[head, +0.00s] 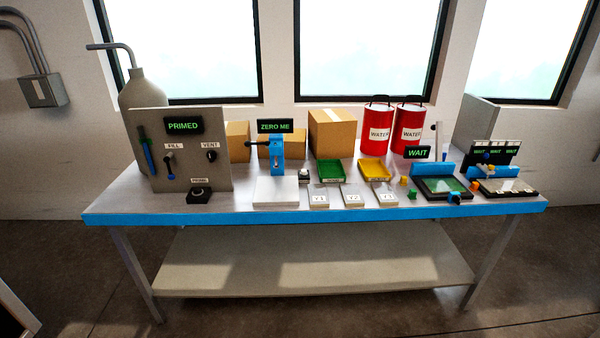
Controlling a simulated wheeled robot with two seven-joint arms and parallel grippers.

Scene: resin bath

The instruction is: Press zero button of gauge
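The gauge stands near the middle of the table. It has a blue stand (277,160) with a dark arm out to the left, and a dark display (275,126) above it reading "ZERO ME" in green. A pale flat plate (276,192) lies in front of the stand. Neither of my grippers is in view.
A grey panel (217,172) reading "PRIMED" stands left, with a black pedestal (200,195) before it. Plates Y1, Y2 and Y3 (355,196), green (330,171) and yellow trays (375,169), boxes (332,133) and red water cans (376,131) stand right of the gauge or behind.

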